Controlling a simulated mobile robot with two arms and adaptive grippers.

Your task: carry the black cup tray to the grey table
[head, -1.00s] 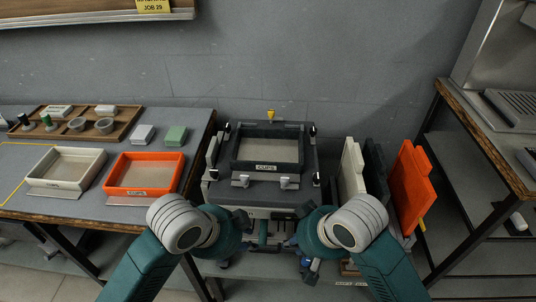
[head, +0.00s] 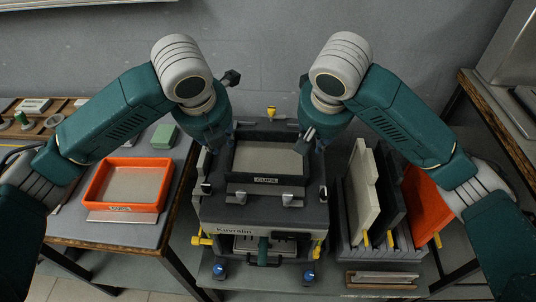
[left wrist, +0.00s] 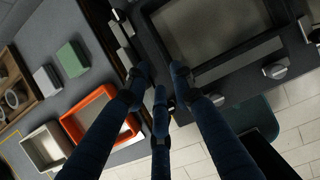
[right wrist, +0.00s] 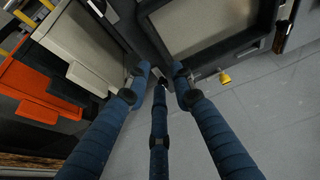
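The black cup tray (head: 268,189), with a beige floor and a "CUPS" label on its front wall, sits on top of the dark boiler machine (head: 225,212). My left gripper (head: 228,146) is at the tray's left side, with its fingers partly hidden by the wrist. My right gripper (head: 308,148) is at the tray's right side. Both are open and empty. The wrist views show the tray rim just beyond the fingertips of the left (left wrist: 160,82) and right (right wrist: 160,78) grippers. The grey table (head: 130,237) stands at the left, partly hidden by my left arm.
An orange tray (head: 126,209) stands on the grey table, with a green block (head: 165,135) behind it. A white tray (left wrist: 45,147) is beside it. Upright white (head: 358,205), black and orange panels stand in a rack right of the machine. Another table is at the far right.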

